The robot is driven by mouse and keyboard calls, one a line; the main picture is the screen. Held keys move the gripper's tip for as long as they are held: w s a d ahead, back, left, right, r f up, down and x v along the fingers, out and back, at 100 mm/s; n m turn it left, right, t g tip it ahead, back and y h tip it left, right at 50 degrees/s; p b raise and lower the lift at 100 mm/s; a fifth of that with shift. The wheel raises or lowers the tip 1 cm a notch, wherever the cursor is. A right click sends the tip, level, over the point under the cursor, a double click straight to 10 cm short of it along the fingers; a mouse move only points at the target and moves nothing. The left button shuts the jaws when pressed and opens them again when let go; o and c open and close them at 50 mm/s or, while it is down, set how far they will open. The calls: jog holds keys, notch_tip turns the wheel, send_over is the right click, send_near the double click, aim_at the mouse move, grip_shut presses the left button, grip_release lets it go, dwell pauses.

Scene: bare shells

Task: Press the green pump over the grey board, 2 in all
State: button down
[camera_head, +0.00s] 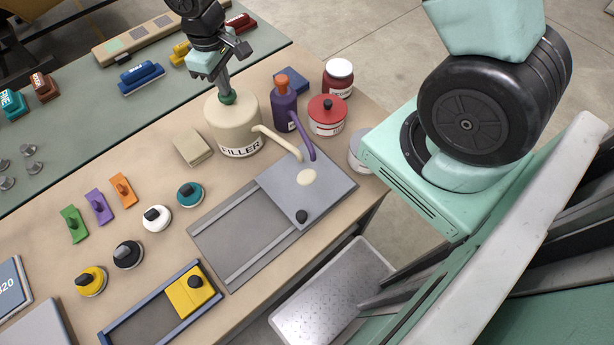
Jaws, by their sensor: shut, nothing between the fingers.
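The green pump (228,98) is a small round green knob on top of a cream jar marked FILLER (233,128). A cream spout (277,139) runs from the jar toward the grey board (328,187). The board is a flat grey plate with a black knob (302,216) at its near corner. A round cream blob (307,177) lies on it near the spout's end. My gripper (225,88) is shut, pointing down from above, with its tip at the green knob. It seems to touch the knob; exact contact is hard to tell.
A purple bottle (285,110) with an orange top stands right of the jar, its spout also reaching the board. A red pot (327,115) and a dark red jar (338,78) stand behind. A beige block (193,147) lies left of the jar.

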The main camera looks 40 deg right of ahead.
jog(key=shift+f, duration=0.15)
jog(key=shift+r+p, duration=1.25)
jog(key=shift+r, duration=0.35)
jog(key=shift+f, duration=0.25)
jog(key=shift+f+b, duration=1.2)
jog(key=shift+f, duration=0.2)
jog(key=shift+r+p, duration=1.2)
jog(key=shift+r, duration=0.4)
notch_tip(320, 180, up, 6)
jog(key=p, duration=0.4)
jog(key=shift+p, duration=0.3)
